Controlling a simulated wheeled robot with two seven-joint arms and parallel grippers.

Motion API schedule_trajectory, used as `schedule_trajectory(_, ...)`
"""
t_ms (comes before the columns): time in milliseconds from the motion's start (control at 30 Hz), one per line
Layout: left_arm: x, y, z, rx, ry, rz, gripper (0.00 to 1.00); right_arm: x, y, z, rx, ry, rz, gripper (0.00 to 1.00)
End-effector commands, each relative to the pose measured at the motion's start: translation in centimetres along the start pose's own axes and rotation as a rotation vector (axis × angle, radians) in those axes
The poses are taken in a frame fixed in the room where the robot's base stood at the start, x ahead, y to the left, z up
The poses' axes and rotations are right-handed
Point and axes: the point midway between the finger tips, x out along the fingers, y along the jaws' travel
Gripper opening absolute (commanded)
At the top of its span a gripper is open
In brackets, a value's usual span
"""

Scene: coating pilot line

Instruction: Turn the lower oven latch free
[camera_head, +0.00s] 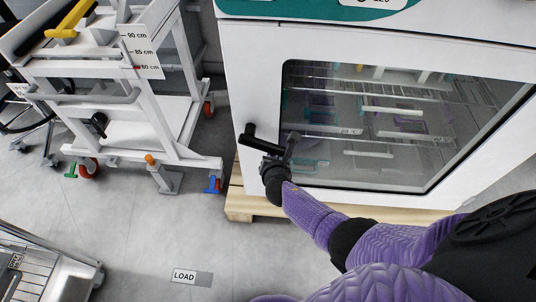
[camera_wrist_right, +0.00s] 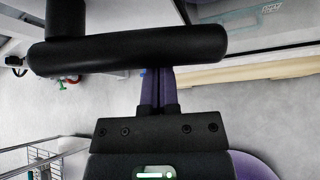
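The lower oven latch (camera_head: 262,145) is a black bar handle at the lower left of the white oven door (camera_head: 262,95). In the right wrist view the latch bar (camera_wrist_right: 130,48) lies crosswise, level, close to the camera. My right gripper (camera_head: 291,146) is at the right end of the latch in the head view. In the wrist view its two purple fingers (camera_wrist_right: 158,88) are together with only a thin line between them. Their tips are hidden by the bar, which is not between them. I cannot tell whether they touch it. My left gripper is not in view.
The oven's glass window (camera_head: 400,125) shows wire racks inside. The oven stands on a wooden pallet (camera_head: 240,205). A white wheeled frame (camera_head: 150,150) with a height scale stands to the left. Grey floor (camera_head: 130,230) with a LOAD label (camera_head: 185,276) is clear in front.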

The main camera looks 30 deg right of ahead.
Motion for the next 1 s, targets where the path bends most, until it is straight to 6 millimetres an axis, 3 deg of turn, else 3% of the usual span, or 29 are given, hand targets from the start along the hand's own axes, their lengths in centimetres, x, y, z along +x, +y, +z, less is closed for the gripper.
schedule_trajectory(100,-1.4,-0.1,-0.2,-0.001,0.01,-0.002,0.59,-0.6,0.1,1.1,-0.073,-0.004,-0.049,0.0)
schedule_trajectory(400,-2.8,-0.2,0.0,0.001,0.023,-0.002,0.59,-1.2,-0.1,1.9,-0.187,-0.003,-0.126,0.0)
schedule_trajectory(1000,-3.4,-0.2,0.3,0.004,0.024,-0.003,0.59,-1.5,-0.1,2.2,-0.183,-0.001,-0.124,0.0)
